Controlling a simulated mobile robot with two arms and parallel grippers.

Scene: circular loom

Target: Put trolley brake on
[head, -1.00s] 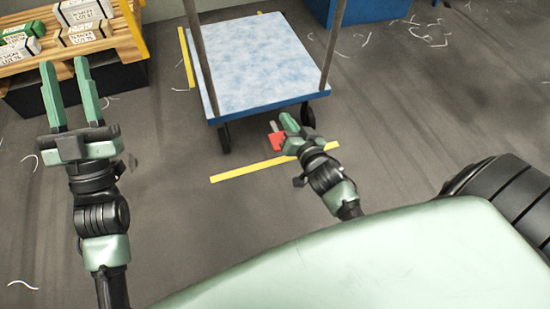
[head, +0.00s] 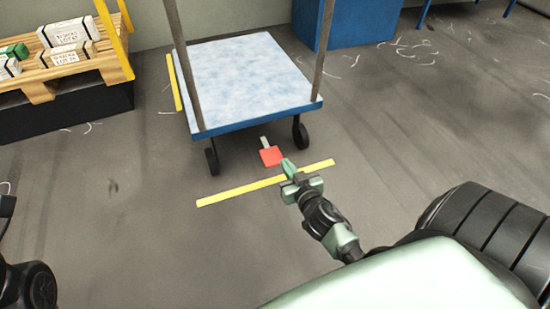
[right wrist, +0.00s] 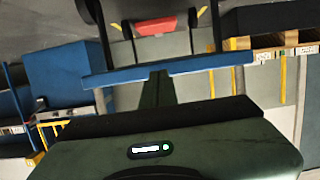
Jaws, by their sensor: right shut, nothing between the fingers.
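The trolley (head: 252,70) has a pale blue deck with a blue rim, grey posts and black wheels. Its red brake pedal (head: 271,156), on a short grey bar, sticks out under the near edge. The pedal also shows in the right wrist view (right wrist: 155,27). I cannot tell whether it is pressed down or raised. My right gripper (head: 287,164) is shut and empty, its green fingertips just to the near right of the pedal. Contact cannot be made out. My left gripper is out of view; only dark arm parts show at the left edge.
A yellow floor line (head: 235,190) runs in front of the trolley, partly behind my right gripper. A wooden pallet (head: 83,75) with boxes stands at the left. A blue cabinet (head: 370,22) is behind. The floor left of the trolley is mostly clear.

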